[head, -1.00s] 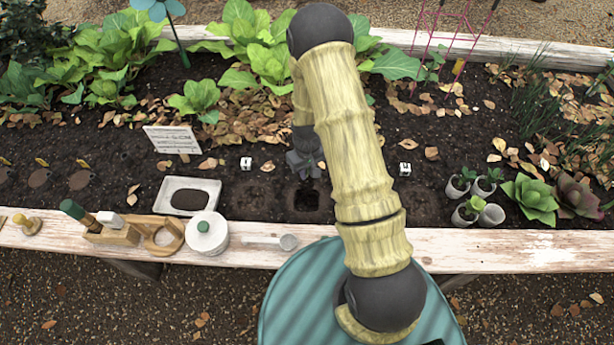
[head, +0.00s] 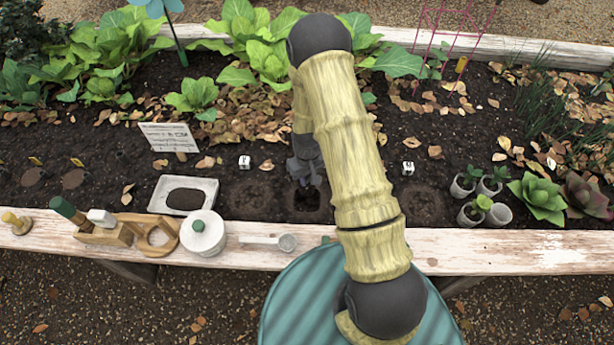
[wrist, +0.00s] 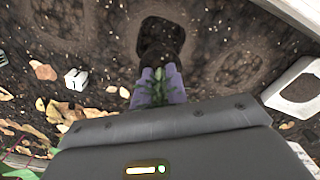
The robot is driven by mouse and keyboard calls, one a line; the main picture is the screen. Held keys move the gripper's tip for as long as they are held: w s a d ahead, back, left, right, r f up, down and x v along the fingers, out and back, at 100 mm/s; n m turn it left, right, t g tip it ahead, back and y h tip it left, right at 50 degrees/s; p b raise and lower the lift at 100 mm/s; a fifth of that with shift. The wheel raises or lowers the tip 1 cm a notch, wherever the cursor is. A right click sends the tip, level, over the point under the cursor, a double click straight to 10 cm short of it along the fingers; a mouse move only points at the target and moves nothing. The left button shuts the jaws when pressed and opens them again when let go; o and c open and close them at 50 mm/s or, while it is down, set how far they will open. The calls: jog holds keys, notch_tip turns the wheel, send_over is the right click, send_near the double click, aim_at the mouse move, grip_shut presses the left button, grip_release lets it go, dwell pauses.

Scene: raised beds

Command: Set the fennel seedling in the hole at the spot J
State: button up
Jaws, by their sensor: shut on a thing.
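My gripper (head: 306,176) points down over the square dark hole (head: 307,199) in the bed. In the wrist view its two pale purple fingers (wrist: 158,86) are shut on the fennel seedling (wrist: 158,92), whose feathery green leaves show between them. A dark root plug (wrist: 162,58) sticks out beyond the fingertips at the near edge of the hole (wrist: 160,30). How deep the plug sits is hard to tell. Small white lettered cubes (head: 244,162) (head: 408,168) stand behind the row; their letters are too small to read surely.
Round soil patches lie left (head: 250,199) and right (head: 423,204) of the hole. A white tray (head: 209,187) is further left. Several potted seedlings (head: 484,181) stand at right. A white lidded pot (head: 203,233), wooden tools and a scoop (head: 286,243) lie on the front board (head: 500,248).

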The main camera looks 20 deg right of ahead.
jog(key=shift+f+b, duration=3.25)
jog(key=shift+f, duration=2.25)
jog(key=o, duration=0.8)
jog(key=shift+o, duration=0.2)
jog(key=shift+r+p, duration=5)
jog(key=shift+r, duration=1.05)
